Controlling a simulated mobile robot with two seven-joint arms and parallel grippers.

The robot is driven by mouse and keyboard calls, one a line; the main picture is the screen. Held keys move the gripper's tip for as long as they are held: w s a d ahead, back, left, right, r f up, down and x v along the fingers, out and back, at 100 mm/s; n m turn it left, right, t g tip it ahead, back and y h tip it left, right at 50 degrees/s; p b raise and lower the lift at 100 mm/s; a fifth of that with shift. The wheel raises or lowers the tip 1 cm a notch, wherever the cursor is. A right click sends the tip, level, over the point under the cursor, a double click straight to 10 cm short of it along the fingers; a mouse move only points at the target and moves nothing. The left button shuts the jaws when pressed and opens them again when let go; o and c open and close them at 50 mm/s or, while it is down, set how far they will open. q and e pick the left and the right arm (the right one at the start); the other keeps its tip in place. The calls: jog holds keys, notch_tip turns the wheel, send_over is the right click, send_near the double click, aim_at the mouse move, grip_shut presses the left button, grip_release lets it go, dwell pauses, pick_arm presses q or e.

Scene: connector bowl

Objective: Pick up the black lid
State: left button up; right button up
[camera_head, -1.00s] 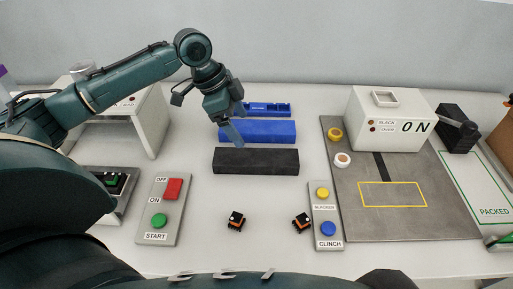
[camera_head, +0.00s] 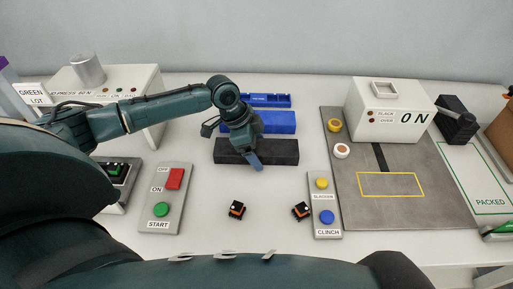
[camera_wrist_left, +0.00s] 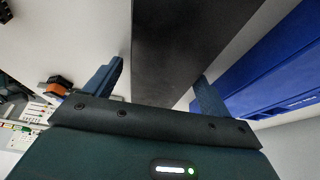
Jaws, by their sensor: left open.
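The black lid (camera_head: 284,152) is a long flat dark bar lying on the white table in the middle of the head view, in front of the blue bars. It also shows in the left wrist view (camera_wrist_left: 182,45), running between the two fingers. My left gripper (camera_head: 251,158) is over the lid's middle and hides part of it. In the left wrist view the gripper (camera_wrist_left: 157,88) is open, with one finger on each side of the lid. I cannot tell whether the fingers touch it. My right gripper is not in view.
A blue bar (camera_head: 275,121) lies just behind the lid, with a blue slotted piece (camera_head: 268,100) behind it. Two small black-orange connectors (camera_head: 236,210) lie in front. Button panels (camera_head: 162,206) stand left and right (camera_head: 325,207). A grey mat (camera_head: 400,206) and white box (camera_head: 382,115) are at right.

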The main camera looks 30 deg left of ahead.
pick_arm(q)
jog(key=c, duration=1.1)
jog(key=shift+r, duration=0.1)
